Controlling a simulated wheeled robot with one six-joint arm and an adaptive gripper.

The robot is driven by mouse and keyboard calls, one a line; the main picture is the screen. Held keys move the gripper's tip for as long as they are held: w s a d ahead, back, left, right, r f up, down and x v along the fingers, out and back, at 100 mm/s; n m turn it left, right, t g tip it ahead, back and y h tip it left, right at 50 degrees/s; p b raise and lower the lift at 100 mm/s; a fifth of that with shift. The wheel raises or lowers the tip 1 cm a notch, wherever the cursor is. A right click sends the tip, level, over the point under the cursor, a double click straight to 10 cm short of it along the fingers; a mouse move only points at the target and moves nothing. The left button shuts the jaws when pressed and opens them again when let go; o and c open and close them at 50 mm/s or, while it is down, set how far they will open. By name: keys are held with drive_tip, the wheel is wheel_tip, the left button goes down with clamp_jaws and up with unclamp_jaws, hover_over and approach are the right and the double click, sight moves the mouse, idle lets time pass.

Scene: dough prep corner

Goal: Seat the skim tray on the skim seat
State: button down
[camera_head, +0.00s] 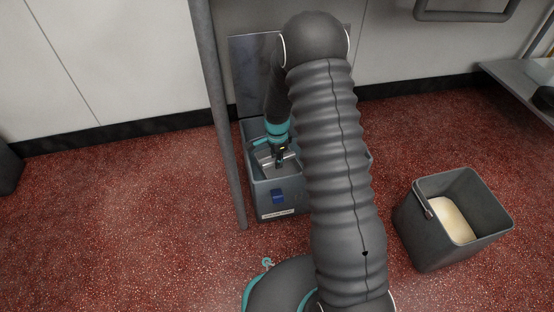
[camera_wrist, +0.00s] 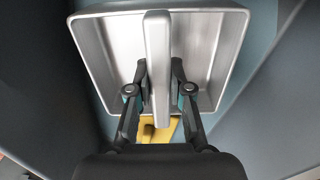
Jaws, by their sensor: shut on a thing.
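The skim tray (camera_wrist: 205,40) is a shallow silver metal tray with raised walls and a bar handle (camera_wrist: 158,50) across its middle. My gripper (camera_wrist: 159,85) is shut on this handle, one finger on each side. In the head view the tray (camera_head: 267,160) is inside a grey open box (camera_head: 283,200), with my gripper (camera_head: 279,158) above it, reaching down from the top. The skim seat is not clearly distinguishable; a yellow part (camera_wrist: 158,130) shows below the tray in the wrist view. Whether the tray touches anything beneath is hidden.
The box has a raised lid (camera_head: 254,75) behind it and a blue patch on its front. A grey post (camera_head: 219,110) stands close at its left. A grey bin (camera_head: 450,220) holding pale dough stands at the right. Red speckled floor is clear at the left.

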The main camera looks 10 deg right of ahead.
drive_tip(key=shift+f, duration=0.55)
drive_tip(key=c, duration=1)
unclamp_jaws()
wheel_tip(320, 180, up, 12)
drive_tip(key=shift+n, duration=0.3)
